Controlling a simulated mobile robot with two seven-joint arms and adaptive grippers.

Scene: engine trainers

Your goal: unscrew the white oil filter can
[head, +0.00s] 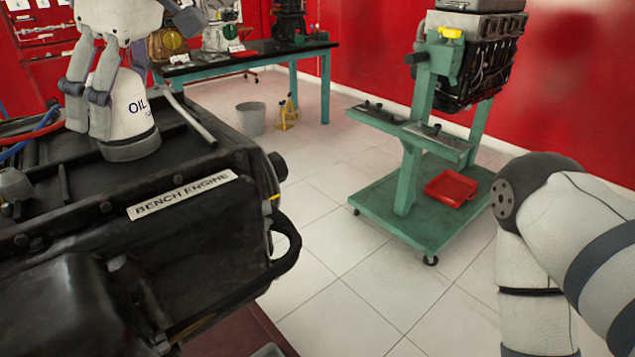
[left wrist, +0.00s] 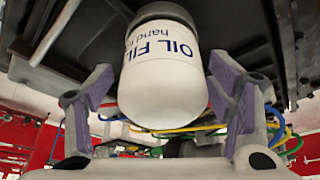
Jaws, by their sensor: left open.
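The white oil filter can (head: 132,118), with dark "OIL" lettering, stands upright on top of the black bench engine at the left of the head view. In the left wrist view the can (left wrist: 163,82) lies between my two fingers. My left gripper (head: 88,112) comes from above and is open around the can. In the left wrist view, the purple-padded fingers of my left gripper (left wrist: 163,88) have a visible gap to the can on each side. The base of the can meets the dark engine. My right gripper is out of view.
The black bench engine (head: 205,245) fills the lower left. A green wheeled stand (head: 410,205) carries another engine (head: 480,60) and a red tray (head: 451,187). A teal-legged table (head: 280,52) and a grey bucket (head: 251,118) are behind. Tiled floor between is free.

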